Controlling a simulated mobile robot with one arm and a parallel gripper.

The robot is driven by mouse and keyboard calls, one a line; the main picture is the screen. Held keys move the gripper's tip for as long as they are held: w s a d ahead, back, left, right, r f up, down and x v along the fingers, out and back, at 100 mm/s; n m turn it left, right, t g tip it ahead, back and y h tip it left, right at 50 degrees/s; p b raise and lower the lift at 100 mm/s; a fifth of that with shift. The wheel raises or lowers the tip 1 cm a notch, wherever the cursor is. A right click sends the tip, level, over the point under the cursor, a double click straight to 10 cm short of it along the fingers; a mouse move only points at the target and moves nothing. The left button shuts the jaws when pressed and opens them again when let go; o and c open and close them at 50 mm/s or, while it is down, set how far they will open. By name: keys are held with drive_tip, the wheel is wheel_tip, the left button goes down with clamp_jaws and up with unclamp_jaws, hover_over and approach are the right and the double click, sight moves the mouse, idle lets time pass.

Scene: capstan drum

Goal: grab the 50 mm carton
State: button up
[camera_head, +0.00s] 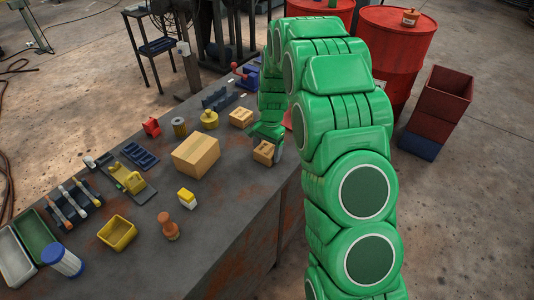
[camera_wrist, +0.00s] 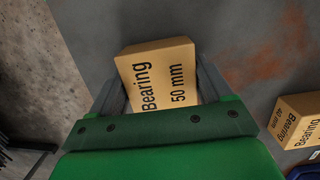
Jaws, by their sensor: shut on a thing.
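The 50 mm carton (camera_wrist: 158,77) is a tan box with "Bearing 50 mm" printed on its top in the wrist view. My gripper (camera_wrist: 160,82) has one grey finger on each side of it and is shut on it. A similar carton marked "40 mm" (camera_wrist: 299,121) lies apart at the right in the wrist view and is partly cut off.
On the bench (camera_head: 225,215), a larger cardboard box (camera_head: 196,155) stands left of the held carton. Another small carton (camera_head: 241,117) is behind it. A yellow-and-white block (camera_head: 187,198) and an orange-brown knob (camera_head: 168,226) stand toward the front. Red drums (camera_head: 395,50) are beyond my arm.

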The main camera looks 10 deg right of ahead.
sight(266, 149)
drive_tip(key=shift+r, duration=0.5)
wheel_tip(266, 149, up, 3)
drive_tip(key=shift+w+f, duration=0.1)
drive_tip(key=shift+f, duration=0.1)
drive_tip(key=s+r, duration=0.4)
drive_tip(key=r, duration=0.1)
drive_tip(key=shift+s+d, duration=0.1)
drive_tip(key=shift+s, duration=0.3)
drive_tip(key=shift+s+d+r, duration=0.1)
drive_tip(key=shift+s+r, duration=0.65)
drive_tip(key=shift+s, duration=0.8)
drive_tip(key=shift+s+d+r, duration=0.1)
drive_tip(key=shift+s+r, duration=0.65)
drive_tip(key=shift+s, duration=0.85)
drive_tip(key=shift+s+r, duration=0.75)
drive_tip(key=shift+s, duration=0.8)
